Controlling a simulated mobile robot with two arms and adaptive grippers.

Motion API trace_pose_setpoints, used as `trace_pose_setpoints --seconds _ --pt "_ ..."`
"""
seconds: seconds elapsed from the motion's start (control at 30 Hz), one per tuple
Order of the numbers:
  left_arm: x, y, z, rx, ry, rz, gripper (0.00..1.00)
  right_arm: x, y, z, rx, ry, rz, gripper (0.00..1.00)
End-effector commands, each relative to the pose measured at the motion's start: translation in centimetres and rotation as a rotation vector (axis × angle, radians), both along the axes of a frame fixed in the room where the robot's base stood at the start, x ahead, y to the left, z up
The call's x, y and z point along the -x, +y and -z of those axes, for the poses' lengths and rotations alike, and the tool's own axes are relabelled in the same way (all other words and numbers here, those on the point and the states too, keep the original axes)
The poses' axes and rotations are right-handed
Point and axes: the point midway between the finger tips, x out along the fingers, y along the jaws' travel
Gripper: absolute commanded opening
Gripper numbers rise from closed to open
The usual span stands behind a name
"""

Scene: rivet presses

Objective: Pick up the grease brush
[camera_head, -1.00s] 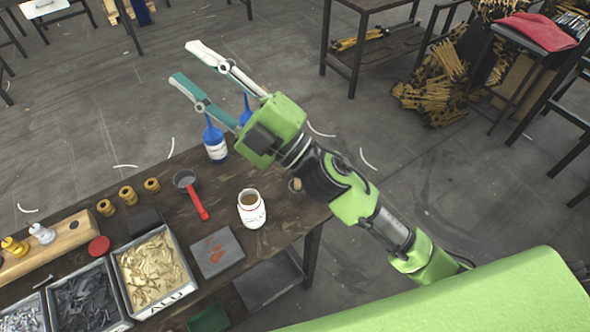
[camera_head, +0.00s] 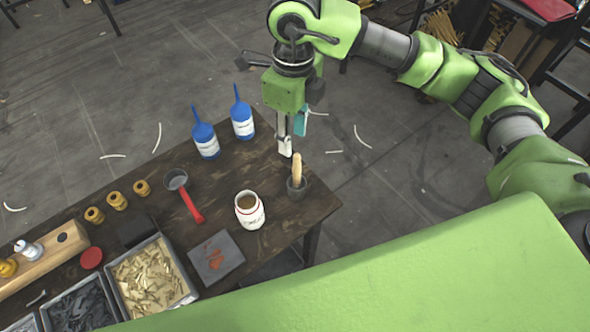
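A pale wooden handle, which looks like the grease brush (camera_head: 297,167), stands upright in a small dark cup (camera_head: 296,188) near the right end of the workbench. Its lower end is hidden inside the cup. My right gripper (camera_head: 292,139) points down just above and behind the handle. Its white and teal fingers are apart, with nothing seen held between them. The white fingertip is close to the top of the handle; I cannot tell whether they touch. My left gripper is not in view.
A white jar (camera_head: 249,211) stands left of the cup. Two blue bottles (camera_head: 205,137) stand at the bench's back edge. A red-handled ladle (camera_head: 187,198), a grey plate (camera_head: 216,257), brass bushings (camera_head: 117,201) and a parts bin (camera_head: 183,289) lie further left.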

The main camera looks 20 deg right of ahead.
Motion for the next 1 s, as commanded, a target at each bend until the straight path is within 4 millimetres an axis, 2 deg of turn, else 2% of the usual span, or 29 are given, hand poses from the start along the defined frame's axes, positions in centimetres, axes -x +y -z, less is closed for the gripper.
trace_pose_setpoints --seconds 0.13,0.4,0.6,0.7,0.87,1.0 --pt "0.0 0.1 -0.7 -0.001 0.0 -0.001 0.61 0.0 -0.6 1.7 0.023 0.002 0.005 0.33" --pt "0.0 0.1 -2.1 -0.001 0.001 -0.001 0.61 0.0 -0.5 6.8 0.018 0.002 0.005 0.33" --pt "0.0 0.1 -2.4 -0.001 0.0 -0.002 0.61 0.0 -0.4 8.4 0.016 0.0 0.002 0.33" --pt "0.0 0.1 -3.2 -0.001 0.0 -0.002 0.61 0.1 -0.5 9.0 0.018 0.001 0.003 0.33" --pt "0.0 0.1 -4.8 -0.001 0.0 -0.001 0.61 0.4 -0.6 11.1 0.018 0.001 0.003 0.33" --pt "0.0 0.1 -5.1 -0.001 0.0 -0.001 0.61 0.3 -0.6 13.0 0.016 0.0 0.004 0.33"
